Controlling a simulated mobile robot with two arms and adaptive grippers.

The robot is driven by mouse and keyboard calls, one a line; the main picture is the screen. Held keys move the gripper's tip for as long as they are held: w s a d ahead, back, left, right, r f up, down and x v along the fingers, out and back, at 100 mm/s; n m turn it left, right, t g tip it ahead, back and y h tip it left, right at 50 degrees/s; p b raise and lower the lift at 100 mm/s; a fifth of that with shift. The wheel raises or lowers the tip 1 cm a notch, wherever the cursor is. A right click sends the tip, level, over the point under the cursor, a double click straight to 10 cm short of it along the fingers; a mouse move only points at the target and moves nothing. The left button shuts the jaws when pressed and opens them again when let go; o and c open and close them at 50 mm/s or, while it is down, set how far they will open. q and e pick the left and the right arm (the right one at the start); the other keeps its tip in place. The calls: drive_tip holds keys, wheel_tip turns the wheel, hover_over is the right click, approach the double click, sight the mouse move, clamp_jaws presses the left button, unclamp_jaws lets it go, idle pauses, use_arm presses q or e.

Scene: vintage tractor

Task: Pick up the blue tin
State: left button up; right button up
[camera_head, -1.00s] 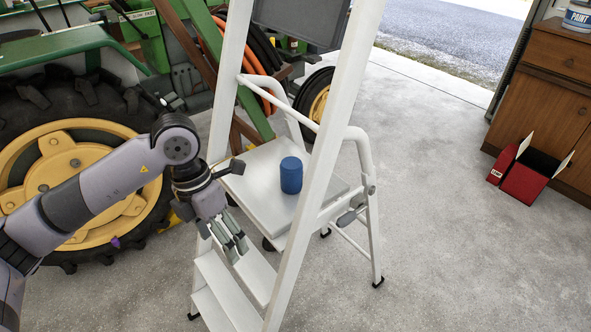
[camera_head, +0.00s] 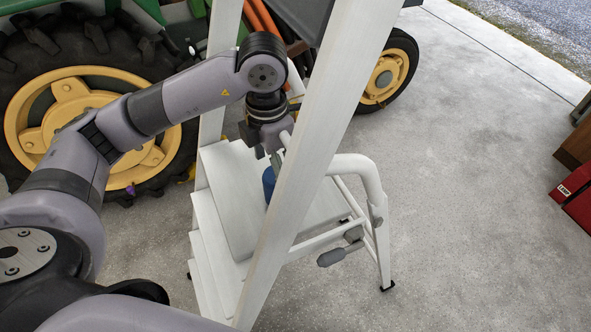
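The blue tin (camera_head: 269,183) stands on the platform of the white stepladder (camera_head: 229,213). It is partly hidden by the ladder's near rail and by my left gripper above it. My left gripper (camera_head: 277,158) points down just over the tin, between the ladder's uprights. Its fingers are mostly hidden behind the rail, so I cannot tell whether they are open or touch the tin. My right gripper is not in view.
The ladder's near rail (camera_head: 318,130) and curved side handle (camera_head: 358,172) stand close to my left gripper. A tractor with a large rear wheel (camera_head: 75,110) is at left. A red box (camera_head: 577,197) lies at right. Concrete floor is clear between.

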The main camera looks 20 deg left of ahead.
sight(272, 176)
use_arm(q)
drive_tip(key=shift+s+f, duration=0.15)
drive_tip(key=shift+f, duration=0.15)
wheel_tip(272, 176, down, 2)
drive_tip(key=shift+s+f+p, duration=0.15)
drive_tip(key=shift+f+p, duration=0.1)
drive_tip(key=shift+p, duration=0.4)
drive_tip(key=f, duration=0.2)
drive_tip(key=f+p, duration=0.1)
drive_tip(key=shift+w+d+f, duration=0.2)
drive_tip(key=shift+d+f, duration=0.1)
drive_tip(key=shift+f, duration=0.3)
drive_tip(key=c, duration=1.4)
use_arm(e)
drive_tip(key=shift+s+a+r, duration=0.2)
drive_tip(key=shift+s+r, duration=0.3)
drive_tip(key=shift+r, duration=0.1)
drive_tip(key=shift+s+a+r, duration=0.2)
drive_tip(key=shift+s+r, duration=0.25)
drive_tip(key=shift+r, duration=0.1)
